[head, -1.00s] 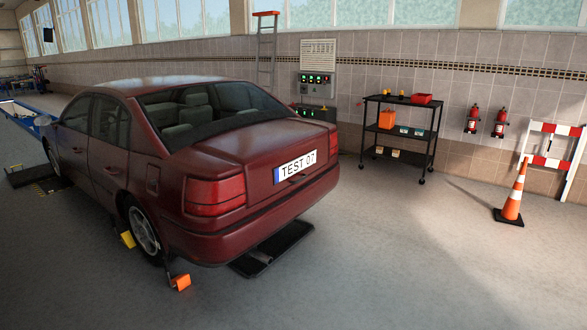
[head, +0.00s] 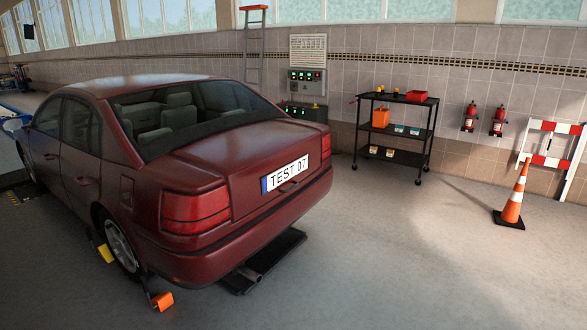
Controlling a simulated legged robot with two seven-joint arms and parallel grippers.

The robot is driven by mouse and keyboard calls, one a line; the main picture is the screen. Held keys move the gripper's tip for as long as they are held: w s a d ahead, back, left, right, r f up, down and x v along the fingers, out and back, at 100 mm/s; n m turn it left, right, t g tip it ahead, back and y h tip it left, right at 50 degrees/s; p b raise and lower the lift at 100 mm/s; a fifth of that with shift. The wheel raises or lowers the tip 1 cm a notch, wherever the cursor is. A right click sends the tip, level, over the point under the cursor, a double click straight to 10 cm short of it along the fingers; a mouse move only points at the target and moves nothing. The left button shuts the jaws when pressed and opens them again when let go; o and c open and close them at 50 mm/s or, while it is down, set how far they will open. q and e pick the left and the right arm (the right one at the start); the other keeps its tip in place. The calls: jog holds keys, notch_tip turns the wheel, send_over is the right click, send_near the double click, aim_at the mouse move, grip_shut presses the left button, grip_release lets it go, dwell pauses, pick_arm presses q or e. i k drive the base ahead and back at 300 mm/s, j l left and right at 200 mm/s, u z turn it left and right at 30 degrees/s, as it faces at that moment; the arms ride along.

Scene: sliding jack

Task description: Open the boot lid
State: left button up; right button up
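A dark red car stands in the left half of the head view with its rear towards me. Its boot lid (head: 238,152) is shut, flush with the body. A white plate (head: 291,173) reading "TEST 07" is on the rear face of the lid, and a small dark handle (head: 289,187) shows just below it. Neither of my grippers is in view, and no arm shows.
An orange-marked wheel chock (head: 162,301) and a yellow one (head: 106,254) are by the rear wheel. A dark platform (head: 262,262) lies under the car's rear. A black trolley (head: 395,133), a traffic cone (head: 513,205) and a barrier (head: 556,146) stand right. The floor between is clear.

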aim_at(259, 161)
jog(key=i, duration=1.55)
jog(key=i+j+z, duration=0.1)
jog(key=i, duration=1.5)
jog(key=i+j+z, duration=0.2)
jog(key=i, duration=0.2)
jog(key=i+z, duration=0.2)
jog(key=i, duration=0.25)
